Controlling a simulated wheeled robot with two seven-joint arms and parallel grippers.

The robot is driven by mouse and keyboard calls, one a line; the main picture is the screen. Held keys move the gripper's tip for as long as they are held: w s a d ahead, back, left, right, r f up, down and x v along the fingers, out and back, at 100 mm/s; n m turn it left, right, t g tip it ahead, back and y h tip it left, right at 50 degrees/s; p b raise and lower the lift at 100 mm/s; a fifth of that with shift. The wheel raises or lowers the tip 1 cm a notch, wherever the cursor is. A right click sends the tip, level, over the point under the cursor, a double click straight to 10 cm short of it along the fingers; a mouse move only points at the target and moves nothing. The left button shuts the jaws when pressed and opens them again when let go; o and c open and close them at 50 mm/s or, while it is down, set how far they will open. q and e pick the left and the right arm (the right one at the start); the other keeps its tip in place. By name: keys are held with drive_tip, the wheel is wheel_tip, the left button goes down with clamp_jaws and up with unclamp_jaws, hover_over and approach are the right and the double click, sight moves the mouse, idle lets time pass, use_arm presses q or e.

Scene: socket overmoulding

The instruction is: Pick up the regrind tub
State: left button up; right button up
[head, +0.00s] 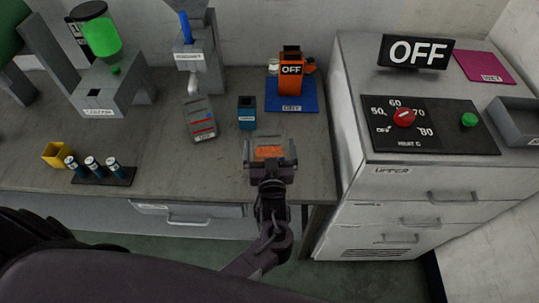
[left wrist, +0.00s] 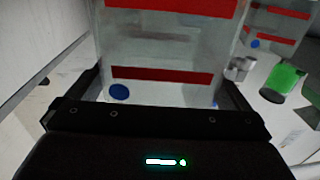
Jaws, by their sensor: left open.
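A clear, grey-edged tub (head: 290,152) with an orange patch stands at the front edge of the bench; I take it to be the regrind tub. My left gripper (head: 269,166) is at its near side. In the left wrist view a see-through wall with red bands and a blue dot, which looks like this tub (left wrist: 165,50), fills the space between the fingers of the left gripper (left wrist: 160,95). The fingers are spread, one on each side. I cannot tell whether they touch it. My right gripper is not in view.
A grey container (head: 201,119) with red and blue marks stands behind left, a teal box (head: 247,112) behind. An orange bin marked OFF (head: 291,68) sits on a blue mat (head: 308,96). A rack of vials (head: 105,177) is left. A cabinet (head: 405,180) stands right.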

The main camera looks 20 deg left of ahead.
use_arm(q)
drive_tip(key=shift+x, duration=0.9)
drive_tip(key=shift+s, duration=0.1)
drive_tip(key=shift+c, duration=0.4)
drive_tip(key=c, duration=1.4)
